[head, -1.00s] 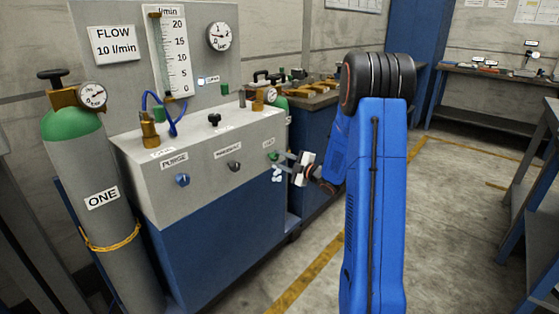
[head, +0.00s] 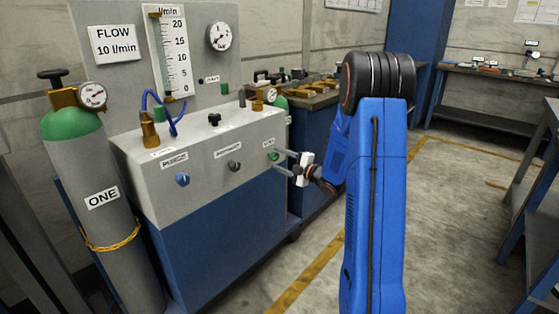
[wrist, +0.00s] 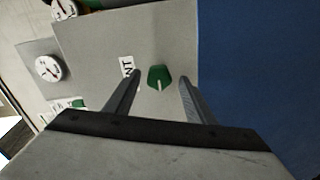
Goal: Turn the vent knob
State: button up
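The vent knob (wrist: 159,77) is green with a pale pointer line, on the grey panel between my two fingers in the wrist view. A gap shows on each side of it. In the head view the knob (head: 272,156) is small, at the right end of the panel front. My gripper (head: 278,160) is open with its fingertips close to the knob. The wrist view shows only the letters "NT" of the label (wrist: 127,68); my left finger is beside it.
The purge knob (head: 182,179) and a dark middle knob (head: 234,166) sit left on the same panel. A workbench (head: 318,100) is behind the panel.

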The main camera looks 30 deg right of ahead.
jog(key=v, duration=1.7)
jog(key=shift+s, duration=0.2)
jog(key=shift+w, duration=0.1)
